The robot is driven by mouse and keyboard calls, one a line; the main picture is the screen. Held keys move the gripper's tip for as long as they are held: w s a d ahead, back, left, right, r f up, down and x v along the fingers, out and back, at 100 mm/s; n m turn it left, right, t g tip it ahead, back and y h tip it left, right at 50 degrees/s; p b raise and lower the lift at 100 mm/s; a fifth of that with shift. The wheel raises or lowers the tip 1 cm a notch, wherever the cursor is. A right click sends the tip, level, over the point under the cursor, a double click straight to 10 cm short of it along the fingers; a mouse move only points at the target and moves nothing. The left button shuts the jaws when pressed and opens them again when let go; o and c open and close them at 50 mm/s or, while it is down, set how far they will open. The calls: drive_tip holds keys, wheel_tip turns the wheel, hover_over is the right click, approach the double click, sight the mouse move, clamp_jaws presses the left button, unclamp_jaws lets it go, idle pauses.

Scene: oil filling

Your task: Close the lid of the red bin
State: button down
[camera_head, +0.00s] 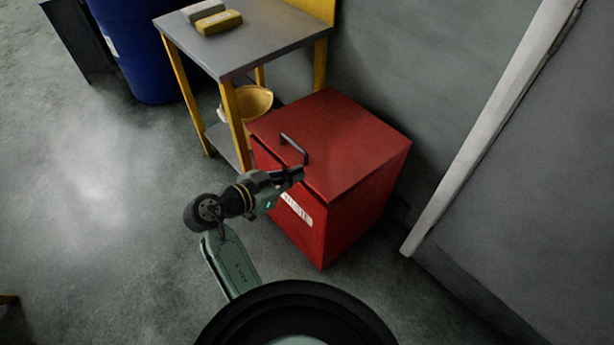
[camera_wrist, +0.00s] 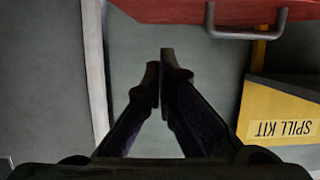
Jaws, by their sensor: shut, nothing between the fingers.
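The red bin (camera_head: 345,215) stands on the floor beside a small table, with a pale label on its front. Its red lid (camera_head: 345,140) lies down over the top and looks shut or nearly so; a small gap cannot be ruled out. A dark handle (camera_head: 293,147) is on the lid near its front edge. My gripper (camera_head: 299,173) is at the bin's front edge, just below the handle; contact cannot be told. In the wrist view my gripper (camera_wrist: 160,68) has its fingers together and empty, with the lid (camera_wrist: 170,10) and handle (camera_wrist: 245,32) beyond the tips.
A grey-topped table (camera_head: 255,40) with yellow legs stands left of the bin, holding two small blocks. A yellow bucket (camera_head: 257,100) is below it. A blue barrel (camera_head: 137,50) stands farther left. A yellow "SPILL KIT" surface (camera_wrist: 280,110) shows at right.

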sight(307, 181)
drive_tip(key=d+f, duration=0.1)
drive_tip(key=w+d+f+p, duration=0.1)
drive_tip(key=f, duration=0.1)
drive_tip(key=w+d+f+p, duration=0.1)
drive_tip(key=shift+w+d+f, duration=0.2)
drive_tip(key=shift+w, duration=0.05)
drive_tip(key=shift+f, duration=0.6)
